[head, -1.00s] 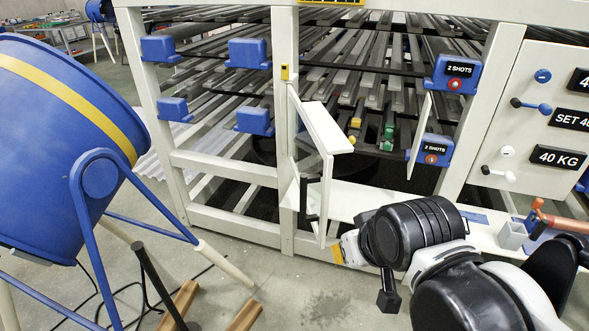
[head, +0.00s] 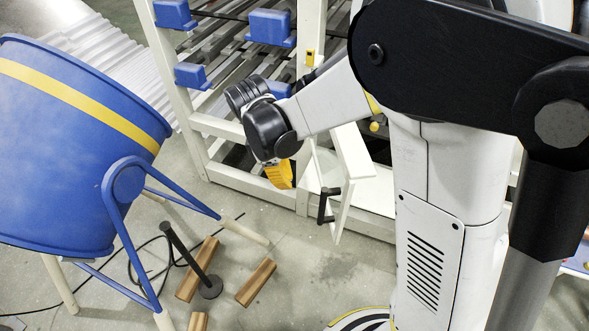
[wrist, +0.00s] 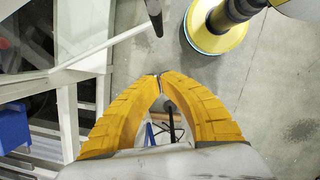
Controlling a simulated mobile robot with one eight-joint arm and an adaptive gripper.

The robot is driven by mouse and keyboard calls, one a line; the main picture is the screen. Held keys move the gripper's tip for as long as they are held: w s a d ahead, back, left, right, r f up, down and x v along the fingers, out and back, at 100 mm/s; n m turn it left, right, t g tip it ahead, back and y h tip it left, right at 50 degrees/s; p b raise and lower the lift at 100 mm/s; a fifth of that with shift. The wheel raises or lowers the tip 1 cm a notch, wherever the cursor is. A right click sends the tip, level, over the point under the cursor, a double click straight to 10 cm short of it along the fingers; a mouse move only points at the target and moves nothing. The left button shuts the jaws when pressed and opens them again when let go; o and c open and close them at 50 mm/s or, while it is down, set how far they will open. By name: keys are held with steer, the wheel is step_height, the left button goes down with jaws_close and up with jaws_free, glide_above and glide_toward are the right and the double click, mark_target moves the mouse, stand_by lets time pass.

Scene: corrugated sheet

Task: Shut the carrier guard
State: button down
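The carrier guard (head: 353,152), a white-framed door with a clear pane, stands swung out from the white machine frame (head: 228,128). Its black handle (head: 328,203) is on the outward side. In the wrist view, a pale bar and clear pane at left look like the guard (wrist: 95,57), with a dark bar that may be its handle (wrist: 153,15). My gripper (head: 278,182) is left of the guard, apart from the handle, fingers pointing down. In the wrist view my gripper's yellow fingertips (wrist: 159,76) meet with nothing between them. My arm hides part of the guard's upper end.
A blue drum (head: 70,150) with a yellow stripe stands at left on blue legs. Wooden blocks (head: 256,283), a black post (head: 188,258) and cables lie or stand on the floor near it. Blue boxes (head: 271,27) are fixed on the machine. Floor below the guard is clear.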

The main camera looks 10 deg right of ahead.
steer(key=s+d+f+b, duration=0.2)
steer(key=d+f, duration=0.4)
steer(key=f, duration=0.3)
steer(key=shift+f+b, duration=0.15)
steer(key=shift+b, duration=0.55)
steer(key=shift+d, duration=0.1)
